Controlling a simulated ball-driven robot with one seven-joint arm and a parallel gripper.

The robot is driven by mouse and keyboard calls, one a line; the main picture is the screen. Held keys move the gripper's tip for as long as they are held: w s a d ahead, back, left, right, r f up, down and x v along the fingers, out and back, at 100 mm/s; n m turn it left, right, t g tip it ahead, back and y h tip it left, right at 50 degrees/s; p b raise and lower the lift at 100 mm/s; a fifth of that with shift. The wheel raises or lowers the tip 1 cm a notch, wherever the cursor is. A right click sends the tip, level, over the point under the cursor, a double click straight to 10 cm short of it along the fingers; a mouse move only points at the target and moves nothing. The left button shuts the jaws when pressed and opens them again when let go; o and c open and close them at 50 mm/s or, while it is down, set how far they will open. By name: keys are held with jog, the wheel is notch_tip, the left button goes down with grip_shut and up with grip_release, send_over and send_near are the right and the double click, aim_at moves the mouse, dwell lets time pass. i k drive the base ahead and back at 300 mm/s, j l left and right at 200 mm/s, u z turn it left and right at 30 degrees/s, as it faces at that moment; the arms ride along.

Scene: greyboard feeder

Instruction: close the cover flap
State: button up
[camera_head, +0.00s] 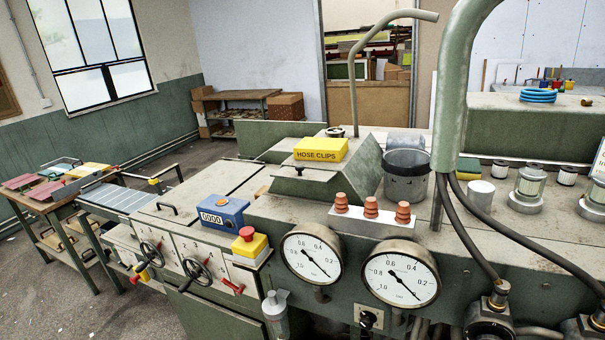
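A grey-green hinged-looking plate with a small dark knob (299,170) lies on the machine top, left of centre; I take it to be the cover flap (312,186). A sloped green panel (364,160) rises beside it on the right. A yellow box marked HOSE CLIPS (320,149) stands at the plate's back edge and hides part of it. Whether the box touches the plate, and how far the flap is open, I cannot tell. My gripper is not in view.
A dark bucket (406,176) stands right of the panel, behind orange insulators (371,207). A blue counter (221,214) and a red stop button (247,234) sit at front left. A thick green pipe (452,90) and black hoses cross the right side.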

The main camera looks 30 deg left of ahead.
aim_at(299, 173)
jog(key=i+j, duration=0.25)
jog(key=i, duration=0.2)
jog(key=i+j, duration=0.25)
jog(key=i, duration=0.2)
jog(key=i+j, duration=0.2)
jog(key=i, duration=0.2)
jog(key=i+j, duration=0.25)
jog(key=i, duration=0.2)
jog(key=j+u, duration=0.05)
